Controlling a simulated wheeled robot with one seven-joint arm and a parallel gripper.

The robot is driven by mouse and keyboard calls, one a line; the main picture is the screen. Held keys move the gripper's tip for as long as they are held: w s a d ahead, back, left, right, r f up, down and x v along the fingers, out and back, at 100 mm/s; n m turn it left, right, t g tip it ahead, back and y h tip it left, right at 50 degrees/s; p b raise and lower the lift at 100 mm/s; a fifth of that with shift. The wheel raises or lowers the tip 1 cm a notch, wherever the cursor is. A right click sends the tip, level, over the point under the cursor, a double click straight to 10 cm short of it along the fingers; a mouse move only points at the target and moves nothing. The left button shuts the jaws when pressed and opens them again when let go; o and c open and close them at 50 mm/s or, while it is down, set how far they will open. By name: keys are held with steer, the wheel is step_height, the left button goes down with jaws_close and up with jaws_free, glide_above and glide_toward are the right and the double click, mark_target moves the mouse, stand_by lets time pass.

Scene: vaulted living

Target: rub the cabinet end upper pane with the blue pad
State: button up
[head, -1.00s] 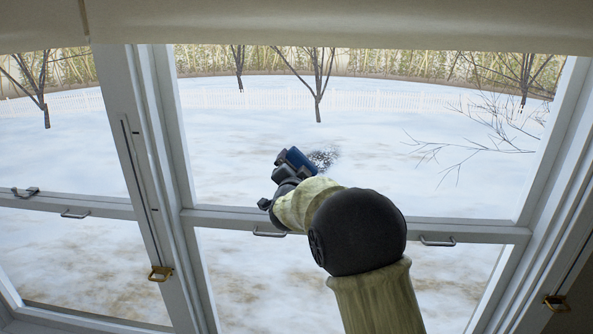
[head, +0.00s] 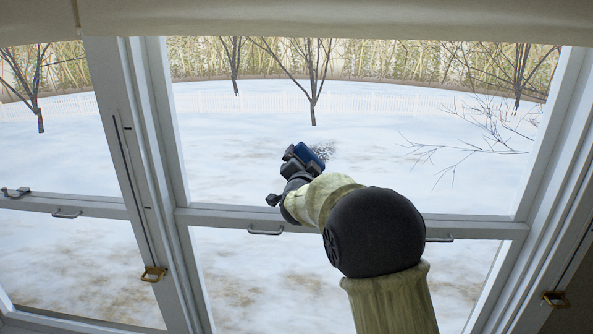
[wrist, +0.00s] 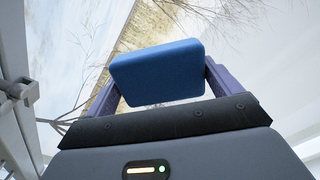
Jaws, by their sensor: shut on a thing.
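The upper pane (head: 400,125) is a large clear window pane above the horizontal rail, with snow showing through it. A dark speckled smudge (head: 325,150) shows on it just right of the pad, partly covered. My gripper (head: 301,160) is shut on the blue pad (head: 313,157) in front of the pane, left of its middle. The wrist view shows the pad (wrist: 157,72) held between the two purple-grey fingers. I cannot tell whether the pad touches the glass. My arm hides the lower middle of the pane.
A white rail (head: 350,222) with metal handles (head: 265,231) runs below the pane. A thick white post (head: 138,170) stands to the left with a brass latch (head: 153,273). A beige blind (head: 330,20) hangs across the top.

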mark_target(320, 162)
steer(key=shift+d, duration=0.45)
steer(key=shift+d+f+b, duration=0.1)
steer(key=shift+d+b, duration=1.35)
steer(key=shift+d, duration=0.05)
steer(key=shift+d+b, duration=0.3)
steer(key=shift+d, duration=0.2)
steer(key=shift+d+b, duration=0.45)
steer(key=shift+b, duration=0.05)
steer(key=shift+d+b, duration=1)
steer(key=shift+d, duration=0.2)
steer(key=shift+d+r, duration=0.2)
steer(key=shift+d, duration=0.2)
